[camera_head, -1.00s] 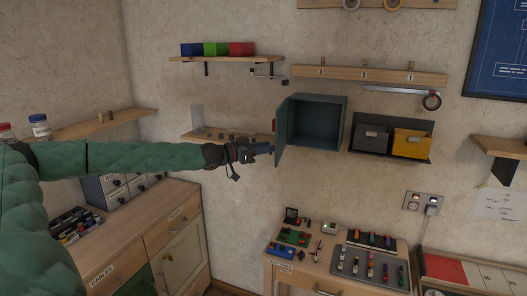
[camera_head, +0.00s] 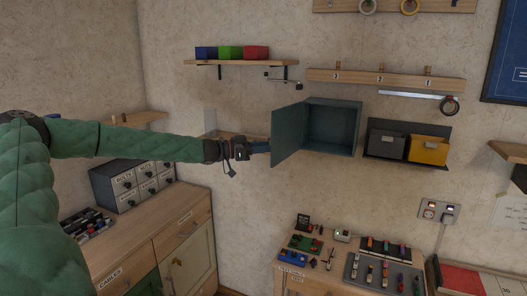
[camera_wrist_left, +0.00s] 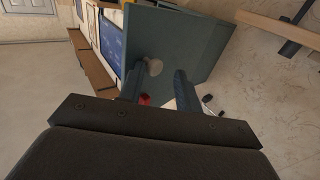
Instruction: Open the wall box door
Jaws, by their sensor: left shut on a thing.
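The wall box (camera_head: 333,128) is a dark teal, open-fronted box on the wall, and its inside looks empty. Its door (camera_head: 288,135) stands open, swung out to the left of the box. My left gripper (camera_head: 265,147) is at the door's free edge and shut on the door. In the left wrist view, its two fingers (camera_wrist_left: 160,88) reach to the teal door panel (camera_wrist_left: 175,38). A pale round knob (camera_wrist_left: 154,67) and a small red part show between or behind the fingers. The exact contact is partly hidden. My right gripper is out of view.
Grey and yellow bins (camera_head: 428,150) sit right of the box. A shelf with coloured blocks (camera_head: 232,52) is above left. A lower shelf (camera_head: 235,137) lies behind my gripper. A workbench with small parts (camera_head: 350,262) stands below.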

